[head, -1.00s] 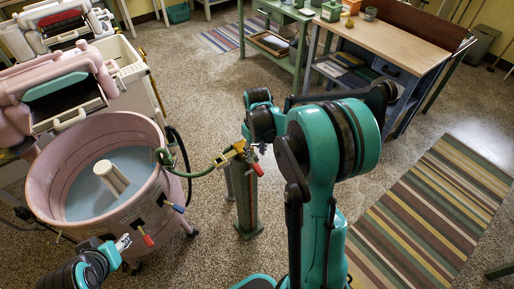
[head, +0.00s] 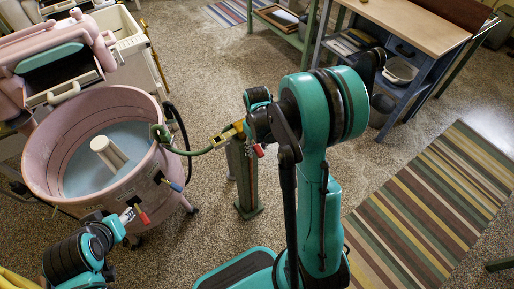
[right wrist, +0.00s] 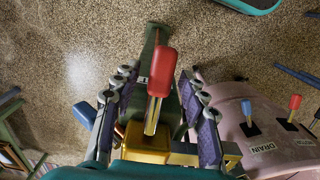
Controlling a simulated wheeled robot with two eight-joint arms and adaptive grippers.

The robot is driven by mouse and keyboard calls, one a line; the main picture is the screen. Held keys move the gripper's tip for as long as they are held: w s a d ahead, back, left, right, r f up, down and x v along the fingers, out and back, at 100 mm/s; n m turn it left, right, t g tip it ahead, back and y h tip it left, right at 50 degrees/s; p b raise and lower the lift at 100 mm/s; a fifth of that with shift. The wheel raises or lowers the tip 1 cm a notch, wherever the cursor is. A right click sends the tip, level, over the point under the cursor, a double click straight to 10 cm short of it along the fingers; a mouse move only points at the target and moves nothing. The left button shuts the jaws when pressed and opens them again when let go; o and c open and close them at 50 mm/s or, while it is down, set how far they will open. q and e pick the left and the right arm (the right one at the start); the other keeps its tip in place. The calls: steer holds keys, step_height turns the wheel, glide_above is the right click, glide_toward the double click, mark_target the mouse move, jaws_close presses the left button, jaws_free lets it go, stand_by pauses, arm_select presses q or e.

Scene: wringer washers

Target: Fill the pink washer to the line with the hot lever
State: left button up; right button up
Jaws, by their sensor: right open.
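The pink washer (head: 45,165) stands at left in the head view with pale blue water (head: 130,138) and a white agitator (head: 108,153) inside. I cannot make out the fill line. A green hose (head: 190,153) runs from the yellow valve block (right wrist: 145,143) on a green post (head: 243,180) to the washer's rim. The red hot lever (right wrist: 161,75) stands between the spread fingers of my open right gripper (right wrist: 160,82), apparently untouched. A blue lever (right wrist: 84,113) is left of them. My left gripper (head: 127,215) is beside the washer's red drain-side lever (head: 143,216); its jaw opening is unclear.
The washer's blue-tipped lever (head: 176,186) and DRAIN label (right wrist: 264,149) are on its near side. A wooden-topped bench (head: 410,25) is at back right and a striped rug (head: 430,205) at right. Floor between is free.

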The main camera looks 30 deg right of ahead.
mark_target(259, 149)
jaws_close()
steer(key=shift+f+t+b, duration=0.3)
steer(key=shift+t+b, duration=0.05)
steer(key=shift+t, duration=0.25)
jaws_free()
steer(key=shift+r, duration=0.1)
step_height(259, 149, up, 12)
steer(key=s, duration=0.1)
